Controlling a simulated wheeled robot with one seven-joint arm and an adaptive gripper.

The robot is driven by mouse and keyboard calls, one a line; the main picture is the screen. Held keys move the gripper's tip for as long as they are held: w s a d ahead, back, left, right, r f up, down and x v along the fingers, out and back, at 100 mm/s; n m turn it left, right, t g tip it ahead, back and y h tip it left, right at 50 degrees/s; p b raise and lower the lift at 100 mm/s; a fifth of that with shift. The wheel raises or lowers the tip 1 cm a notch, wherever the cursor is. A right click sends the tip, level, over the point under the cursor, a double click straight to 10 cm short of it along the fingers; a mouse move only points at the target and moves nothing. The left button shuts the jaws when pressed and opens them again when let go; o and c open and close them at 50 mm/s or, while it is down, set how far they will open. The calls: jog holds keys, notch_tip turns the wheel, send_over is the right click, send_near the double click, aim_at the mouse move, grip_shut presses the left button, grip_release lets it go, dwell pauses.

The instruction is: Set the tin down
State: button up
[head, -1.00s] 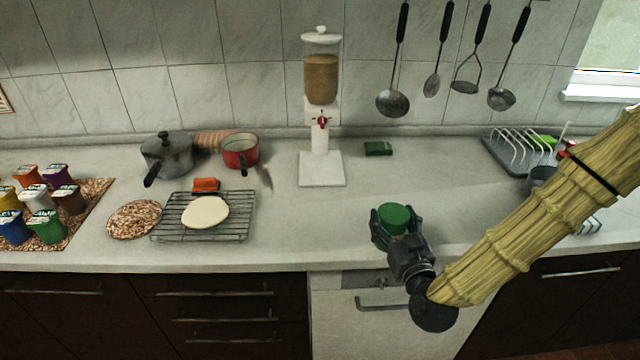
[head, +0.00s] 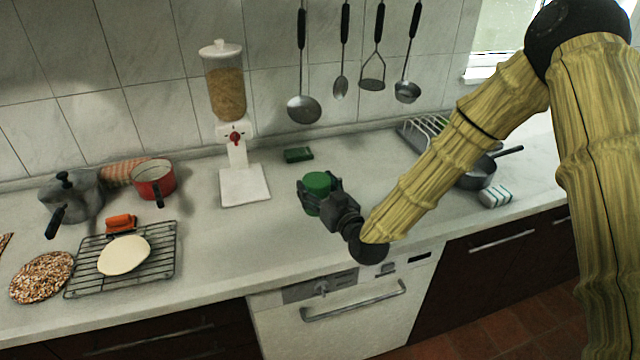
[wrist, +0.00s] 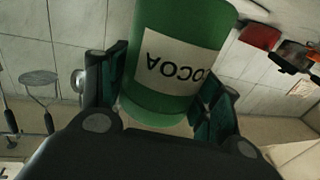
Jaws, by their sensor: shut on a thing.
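The tin is a green cylinder (head: 317,183). In the wrist view the tin (wrist: 175,100) carries a pale label reading COCOA, which appears upside down there. My gripper (head: 320,192) is shut on the tin, with one finger on each side of it. In the head view the tin is over the worktop (head: 240,240), right of the dispenser's base. I cannot tell whether its underside touches the surface.
A grain dispenser (head: 230,130) stands left of the tin. A dark green block (head: 298,155) lies behind it. A wire rack (head: 160,265) with a pale disc is at left. The worktop between rack and tin is clear.

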jog(key=w, duration=0.2)
jog(key=w+d+p, duration=0.1)
jog(key=w, duration=0.1)
jog(key=shift+w+d+f, duration=0.1)
jog(key=shift+w+f, duration=0.05)
jog(key=shift+w, duration=0.2)
jog(key=shift+w+f, duration=0.15)
jog(key=shift+w, duration=0.1)
jog(key=shift+f+p, duration=0.75)
jog(key=shift+f, duration=0.9)
jog(key=shift+s+f+b, duration=0.1)
jog(key=shift+f+b, duration=0.5)
jog(key=o, duration=1)
jog(key=shift+o, duration=0.7)
jog(key=shift+s+f, duration=0.1)
jog(key=shift+f, duration=0.05)
